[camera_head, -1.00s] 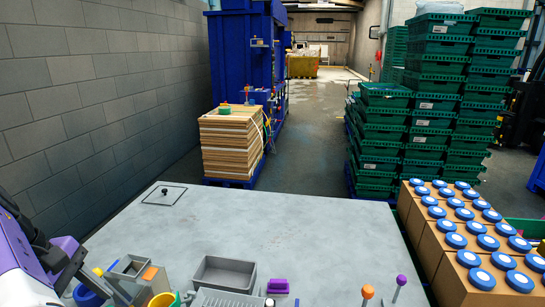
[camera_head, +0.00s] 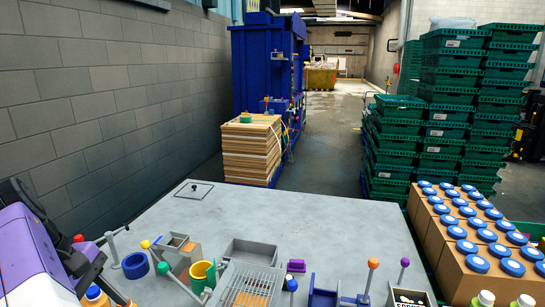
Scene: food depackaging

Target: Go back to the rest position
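My purple and black arm (camera_head: 38,250) shows at the lower left, beside the left side of the grey table (camera_head: 300,212). My gripper's fingers are not visible, so I cannot see their state or whether they hold anything. On the table's near part stand a grey open bin (camera_head: 250,252), a wire basket (camera_head: 250,287) with orange pieces under or in it, a green and yellow ring-shaped piece (camera_head: 202,274) and a blue ring (camera_head: 135,265). An orange-topped post (camera_head: 373,264) and a purple-topped post (camera_head: 404,262) stand at the right.
Brown boxes with blue-lidded containers (camera_head: 470,236) stand right of the table. Green crate stacks (camera_head: 440,130) rise behind them. A stack of boards (camera_head: 250,150) and a blue machine (camera_head: 262,70) stand beyond the table. A block wall (camera_head: 90,100) runs along the left. The table's far half is mostly clear.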

